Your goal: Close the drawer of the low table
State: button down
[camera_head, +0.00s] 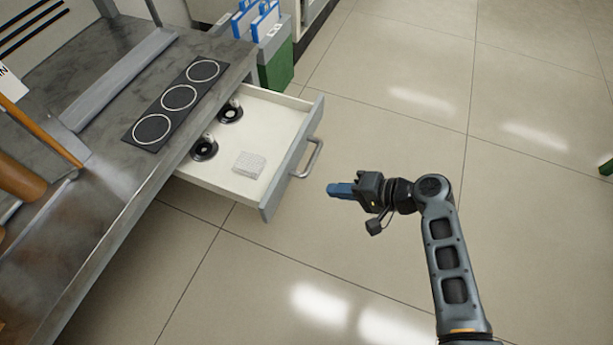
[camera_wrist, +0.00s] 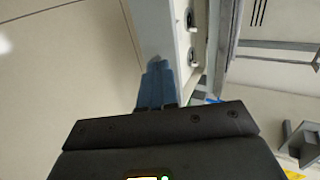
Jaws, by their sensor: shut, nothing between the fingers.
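The drawer (camera_head: 280,137) of the low table (camera_head: 110,185) is pulled out to the right in the head view. Its grey front (camera_head: 268,203) carries a bar handle (camera_head: 312,158). Inside are two black round pieces (camera_head: 204,149) and a small clear block (camera_head: 249,164). My gripper (camera_head: 331,190) is shut and empty, with blue fingers pointing left toward the drawer front, just to the right of the handle. In the wrist view, the fingertips (camera_wrist: 156,66) overlap the drawer front (camera_wrist: 155,30); whether they touch it I cannot tell.
A dark mat (camera_head: 179,98) with three white rings lies on the tabletop. Green and grey containers with blue items (camera_head: 275,60) stand behind the drawer. The tiled floor (camera_head: 420,100) to the right is mostly clear.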

jog(key=b, duration=0.4)
send_near(279, 182)
notch_tip(279, 182, down, 4)
jog(key=a, duration=0.2)
jog(key=w+a+b, duration=0.1)
jog(key=shift+w+a+r, duration=0.15)
jog(key=shift+a+r, duration=0.1)
jog(key=shift+a, duration=0.05)
jog(key=shift+w+a+r, duration=0.1)
jog(key=shift+w+a, duration=0.15)
jog(key=shift+a, duration=0.55)
